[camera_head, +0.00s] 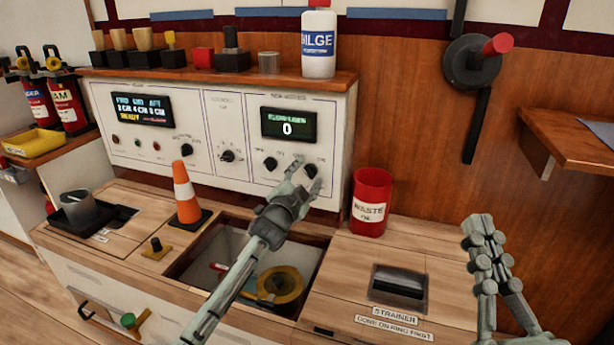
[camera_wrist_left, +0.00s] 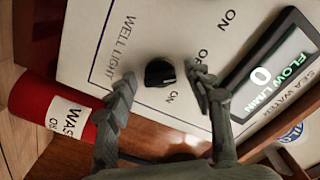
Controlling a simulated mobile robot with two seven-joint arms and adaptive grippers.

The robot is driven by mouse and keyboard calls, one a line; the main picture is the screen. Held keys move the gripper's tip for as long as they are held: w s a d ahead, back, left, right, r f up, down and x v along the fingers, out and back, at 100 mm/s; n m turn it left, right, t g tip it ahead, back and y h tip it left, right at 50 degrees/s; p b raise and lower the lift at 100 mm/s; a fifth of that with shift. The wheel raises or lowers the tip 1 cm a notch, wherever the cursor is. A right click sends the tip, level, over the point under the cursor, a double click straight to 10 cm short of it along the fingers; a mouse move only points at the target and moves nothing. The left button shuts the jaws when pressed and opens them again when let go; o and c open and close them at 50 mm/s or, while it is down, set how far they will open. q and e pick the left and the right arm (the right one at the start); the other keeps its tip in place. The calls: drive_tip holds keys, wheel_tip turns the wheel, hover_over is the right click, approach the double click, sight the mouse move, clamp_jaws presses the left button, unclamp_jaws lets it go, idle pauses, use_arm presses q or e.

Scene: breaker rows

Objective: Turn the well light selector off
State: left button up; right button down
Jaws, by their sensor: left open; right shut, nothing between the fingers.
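The well light selector is a small black knob (camera_wrist_left: 160,72) on the white panel, beside the printed words WELL LIGHT in the left wrist view. A small pale mark shows on its lower right side, near a printed ON; its exact setting is hard to read. In the head view the knob (camera_head: 310,170) is at the panel's right, partly behind my fingers. My left gripper (camera_head: 307,177) is open, with its fingers (camera_wrist_left: 164,84) on either side of the knob; I cannot tell whether they touch it. My right gripper (camera_head: 487,237) is shut and empty at the right.
Another black knob (camera_head: 271,164) is close left of my left gripper, under the display (camera_head: 288,124). A red waste can (camera_head: 371,202) stands just right of it. An orange cone (camera_head: 185,190) and an open bin (camera_head: 203,262) are on the counter. A shelf (camera_head: 568,140) juts out at right.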

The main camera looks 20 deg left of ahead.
use_arm(q)
drive_tip(key=s, duration=1.2)
drive_tip(key=shift+a, duration=0.25)
